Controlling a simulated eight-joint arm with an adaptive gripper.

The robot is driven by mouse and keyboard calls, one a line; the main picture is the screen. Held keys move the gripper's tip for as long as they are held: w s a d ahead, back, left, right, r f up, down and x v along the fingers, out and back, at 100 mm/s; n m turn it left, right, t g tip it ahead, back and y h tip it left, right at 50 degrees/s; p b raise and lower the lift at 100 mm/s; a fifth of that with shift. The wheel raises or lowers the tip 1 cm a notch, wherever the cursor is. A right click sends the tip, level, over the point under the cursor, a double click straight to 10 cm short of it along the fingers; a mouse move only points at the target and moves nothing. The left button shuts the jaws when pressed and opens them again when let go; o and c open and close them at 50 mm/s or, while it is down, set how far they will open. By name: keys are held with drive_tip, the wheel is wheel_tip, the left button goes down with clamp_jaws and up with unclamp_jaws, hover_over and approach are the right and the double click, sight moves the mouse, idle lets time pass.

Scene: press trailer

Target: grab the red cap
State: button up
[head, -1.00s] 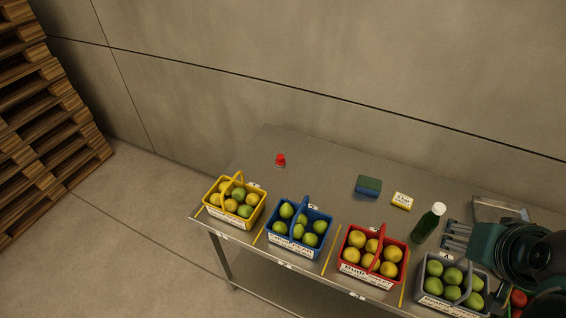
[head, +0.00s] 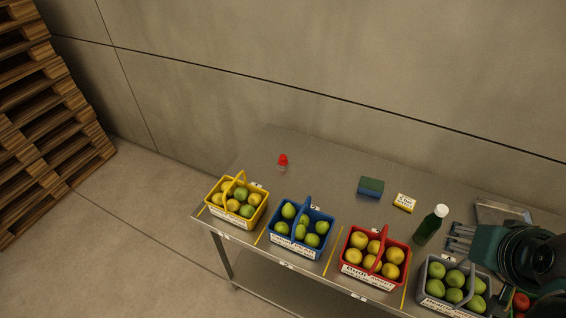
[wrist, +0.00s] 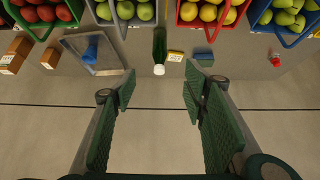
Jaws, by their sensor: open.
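The red cap (head: 283,159) is small and sits at the back left of the metal table (head: 330,160), behind the yellow basket. Something clear seems to be under it, too small to tell. In the wrist view the red cap (wrist: 275,60) is at the upper right, well beyond the fingers. My gripper (head: 456,238) is at the right of the head view, far from the cap. In the wrist view my gripper (wrist: 158,88) has its green fingers wide apart with nothing between them.
Yellow (head: 250,222), blue (head: 275,237), red (head: 345,262) and grey (head: 425,292) fruit baskets line the front edge. A green bottle (head: 428,228) with a white cap, a sponge (head: 371,187) and a small yellow box (head: 405,203) stand between my gripper and the red cap.

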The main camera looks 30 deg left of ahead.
drive_tip(key=shift+w+a, duration=0.1)
drive_tip(key=w+a+r+n+g+y, duration=0.3)
drive_tip(key=w+a+n, duration=0.4)
drive_tip(key=w+a, duration=1.3)
drive_tip(key=n+g+h+b, duration=0.15)
drive_tip(key=n+g, duration=0.25)
drive_tip(key=n, duration=0.7)
hover_over(285, 157)
wheel_tip(285, 157, down, 28)
drive_tip(key=shift+r, duration=0.15)
drive_tip(key=shift+a+f, duration=0.1)
drive_tip(key=shift+f, duration=0.1)
